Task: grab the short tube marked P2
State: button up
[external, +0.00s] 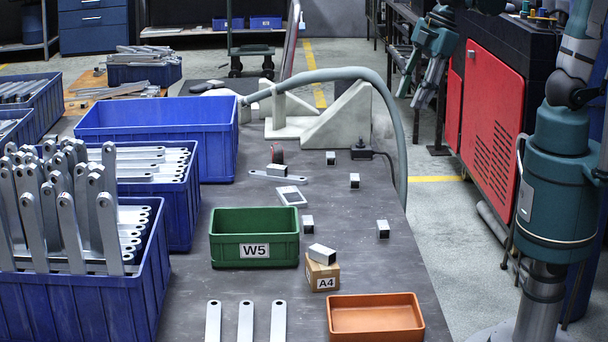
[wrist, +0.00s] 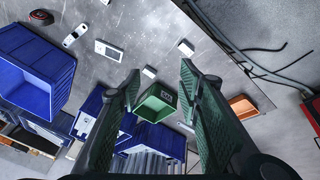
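Several short grey square tubes lie on the dark table in the external view: one by the green bin (external: 308,224), one at the right edge (external: 383,229), others farther back (external: 354,180), (external: 330,158), (external: 277,170). Another short tube (external: 322,252) rests on the small cardboard box marked A4 (external: 322,276). I cannot read P2 on any tube. My gripper (external: 418,98) hangs above and right of the table, apart from the tubes. In the wrist view my gripper (wrist: 158,72) is open and empty, with pale tubes (wrist: 149,72), (wrist: 185,47) seen beyond its fingers.
A green bin marked W5 (external: 254,212) and an orange tray (external: 375,300) stand on the table (external: 345,210). Blue crates (external: 155,120), some with metal brackets, stand at left. A grey hose (external: 385,90) arches over the right edge. Flat brackets (external: 246,322) lie in front.

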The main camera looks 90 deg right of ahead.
jog(key=w+a+f+n+g+b, duration=0.1)
jog(key=w+a+f+n, duration=0.2)
jog(key=f, duration=0.2)
jog(key=w+a+f+n+g+b, duration=0.1)
jog(key=w+a+f+n, duration=0.15)
jog(key=f, duration=0.35)
jog(key=n+g+b, duration=0.2)
jog(key=n, duration=0.3)
send_near(383, 225)
jog(key=shift+w+f, duration=0.1)
jog(key=shift+f, duration=0.05)
jog(key=shift+a+f, duration=0.1)
jog(key=shift+f, duration=0.25)
jog(key=shift+f, duration=0.1)
jog(key=shift+f+b, duration=0.5)
jog(key=shift+f, duration=0.7)
jog(key=shift+f+b, duration=0.9)
jog(key=shift+f, duration=1.7)
